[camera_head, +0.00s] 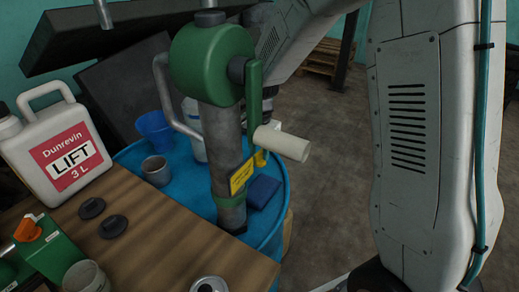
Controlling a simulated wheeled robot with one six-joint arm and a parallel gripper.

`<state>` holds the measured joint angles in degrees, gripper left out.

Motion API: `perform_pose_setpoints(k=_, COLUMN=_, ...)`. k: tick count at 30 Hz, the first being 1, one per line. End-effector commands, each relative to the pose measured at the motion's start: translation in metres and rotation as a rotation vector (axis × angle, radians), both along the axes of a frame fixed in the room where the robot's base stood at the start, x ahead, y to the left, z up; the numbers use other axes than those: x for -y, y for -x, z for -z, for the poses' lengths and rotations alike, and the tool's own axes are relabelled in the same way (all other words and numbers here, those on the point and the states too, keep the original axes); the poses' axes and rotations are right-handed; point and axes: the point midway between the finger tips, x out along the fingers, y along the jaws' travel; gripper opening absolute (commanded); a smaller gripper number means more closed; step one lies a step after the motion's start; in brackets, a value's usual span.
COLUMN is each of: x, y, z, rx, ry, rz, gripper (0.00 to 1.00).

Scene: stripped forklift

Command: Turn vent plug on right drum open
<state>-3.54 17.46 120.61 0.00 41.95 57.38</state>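One blue drum (275,228) shows, with a grey and green crank pump (226,150) standing upright on its top. I cannot tell whether this is the right drum. I cannot make out a vent plug; the pump and the things on the drum cover much of its top. My arm comes in from the right and its far end passes behind the pump. A small dark part beside the crank may be my gripper (269,101), but its fingers cannot be made out. I cannot tell whether it touches anything.
The pump's cream crank grip (282,143) sticks out rightward. A blue cup (154,128), metal cup (157,172) and dark blue block (263,191) are on the drum. A white jug (55,150) and two dark discs (113,226) are by the wooden top (165,240).

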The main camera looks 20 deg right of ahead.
Motion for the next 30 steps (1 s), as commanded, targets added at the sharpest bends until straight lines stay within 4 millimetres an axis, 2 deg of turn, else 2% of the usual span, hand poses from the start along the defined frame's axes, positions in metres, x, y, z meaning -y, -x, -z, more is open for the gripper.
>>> perform_pose_setpoints(k=6, x=0.0014, y=0.0000, z=0.0009, rx=0.000, ry=0.000, rz=0.002, gripper=0.33)
perform_pose_setpoints(k=7, x=0.0014, y=-0.0001, z=0.0009, rx=0.000, ry=0.000, rz=0.002, gripper=0.30)
perform_pose_setpoints(k=10, x=0.0017, y=0.0000, z=0.0008, rx=0.000, ry=0.000, rz=0.002, gripper=0.02)
perform_pose_setpoints(k=11, x=0.0018, y=-0.0001, z=0.0008, rx=0.000, ry=0.000, rz=0.003, gripper=0.00)
perform_pose_setpoints(k=22, x=0.0021, y=-0.0002, z=0.0005, rx=0.001, ry=-0.001, rz=-0.029, gripper=0.00)
perform_pose_setpoints(k=30, x=0.0021, y=-0.0003, z=0.0004, rx=0.001, ry=0.000, rz=-0.181, gripper=0.00)
